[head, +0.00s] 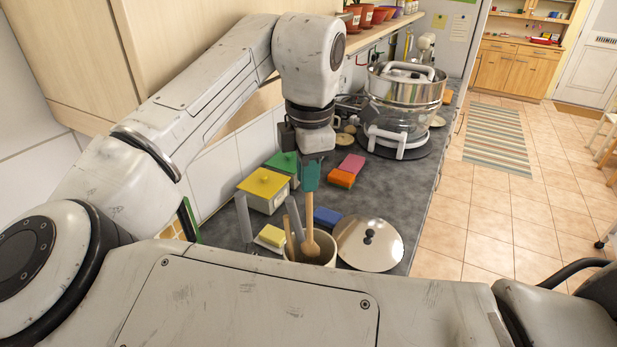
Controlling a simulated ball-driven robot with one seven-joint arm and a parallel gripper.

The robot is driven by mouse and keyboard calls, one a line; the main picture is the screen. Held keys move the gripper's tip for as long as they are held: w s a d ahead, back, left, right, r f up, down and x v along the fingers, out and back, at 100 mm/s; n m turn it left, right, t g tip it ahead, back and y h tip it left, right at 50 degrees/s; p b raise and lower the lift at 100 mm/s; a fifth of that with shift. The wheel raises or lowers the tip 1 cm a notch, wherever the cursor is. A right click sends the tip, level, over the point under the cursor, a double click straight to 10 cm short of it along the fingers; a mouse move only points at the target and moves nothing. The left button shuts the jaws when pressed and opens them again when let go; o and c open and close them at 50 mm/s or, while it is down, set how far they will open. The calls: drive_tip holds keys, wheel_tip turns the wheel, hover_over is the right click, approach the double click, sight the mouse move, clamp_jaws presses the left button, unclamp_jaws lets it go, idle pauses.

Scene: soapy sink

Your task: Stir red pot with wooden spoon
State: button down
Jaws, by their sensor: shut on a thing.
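My gripper (310,178), with teal fingers, points down over the counter and is shut on the upper end of the wooden spoon (310,215). The spoon hangs nearly upright, its wide end down at a pale-rimmed round container (331,254). I cannot tell if the spoon touches the bottom. Grey upright utensils (295,220) stand at the same container. My body hides the container's lower part. I see no pot that is clearly red.
A metal lid (385,250) lies right of the container. A yellow-lidded box (264,184), green box (283,162), yellow sponge (270,236), blue sponge (327,217) and pink-orange sponges (347,170) are close by. A large glass-and-steel cooker (405,95) stands farther back.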

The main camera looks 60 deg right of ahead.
drive_tip(key=shift+w+a+r, duration=0.1)
drive_tip(key=shift+w+r, duration=0.05)
drive_tip(key=shift+r, duration=3.65)
drive_tip(key=s+r, duration=0.1)
drive_tip(key=s, duration=1.5)
drive_tip(key=shift+d+r, duration=0.25)
drive_tip(key=shift+d, duration=0.1)
